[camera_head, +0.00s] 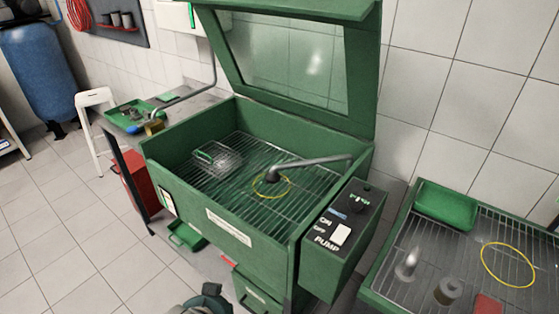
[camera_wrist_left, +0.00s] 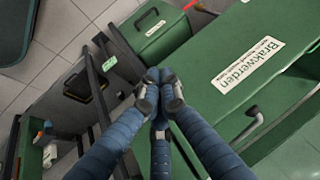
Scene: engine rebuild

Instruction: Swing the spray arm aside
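The spray arm (camera_head: 315,161) is a bent grey pipe that reaches from the right rear of the open green parts washer (camera_head: 245,256) over its wire rack. Its nozzle end (camera_head: 272,175) is over the middle of the rack, by a yellow ring (camera_head: 270,187). My left gripper (camera_wrist_left: 159,90) has blue fingers drawn together at the tips, with nothing visible between them, beside the washer's labelled front. Part of it shows at the bottom edge of the head view (camera_head: 207,300), apart from the spray arm. My right gripper is not in view.
A wire basket (camera_head: 217,160) sits on the rack at left. The raised lid (camera_head: 290,60) stands behind. A control box (camera_head: 345,240) with a pump switch is on the washer's right. A draining table (camera_head: 385,290) with parts and another yellow ring (camera_head: 484,262) is further right.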

